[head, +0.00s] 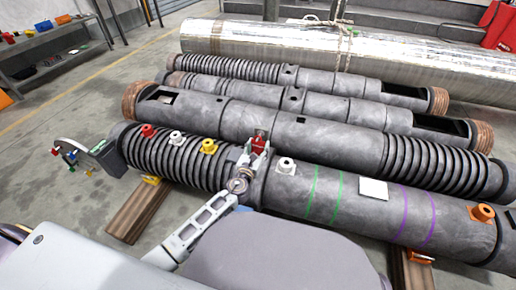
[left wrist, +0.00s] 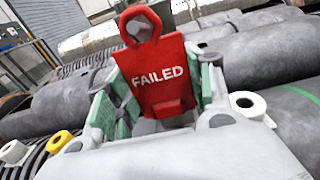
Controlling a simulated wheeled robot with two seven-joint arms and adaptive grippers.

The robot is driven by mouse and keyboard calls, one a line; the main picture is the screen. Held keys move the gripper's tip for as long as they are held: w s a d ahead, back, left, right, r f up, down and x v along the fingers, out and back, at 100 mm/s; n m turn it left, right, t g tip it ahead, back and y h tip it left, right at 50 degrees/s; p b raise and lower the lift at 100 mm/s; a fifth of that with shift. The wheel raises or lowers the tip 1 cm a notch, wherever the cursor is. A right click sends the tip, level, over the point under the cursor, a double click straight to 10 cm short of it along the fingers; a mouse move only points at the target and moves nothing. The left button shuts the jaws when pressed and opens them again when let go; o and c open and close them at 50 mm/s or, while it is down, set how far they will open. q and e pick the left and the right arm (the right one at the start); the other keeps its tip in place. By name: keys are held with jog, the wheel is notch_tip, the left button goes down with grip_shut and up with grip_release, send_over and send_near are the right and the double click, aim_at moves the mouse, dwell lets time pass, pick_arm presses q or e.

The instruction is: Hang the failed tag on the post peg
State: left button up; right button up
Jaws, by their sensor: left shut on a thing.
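The red failed tag (head: 259,142) is in my left gripper (head: 257,152), above the front barrel. In the left wrist view the tag (left wrist: 158,75) stands upright between the green-padded fingers (left wrist: 160,97). My right gripper is not in view.
The front barrel (head: 330,205) carries red (head: 148,131), white (head: 177,138), yellow (head: 208,146) and orange (head: 482,212) fittings. Another white fitting (head: 286,165) is just right of my gripper. More barrels lie behind. Open floor (head: 50,200) is at left.

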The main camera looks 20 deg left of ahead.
pick_arm(q)
jog(key=o, duration=1)
jog(key=shift+s+a+r, duration=0.1)
jog(key=shift+s+r, duration=0.05)
jog(key=shift+s, duration=2.85)
jog(key=shift+s+a+r, duration=0.1)
jog(key=shift+s+r, duration=0.05)
jog(key=shift+s, duration=2.85)
jog(key=shift+n, duration=0.3)
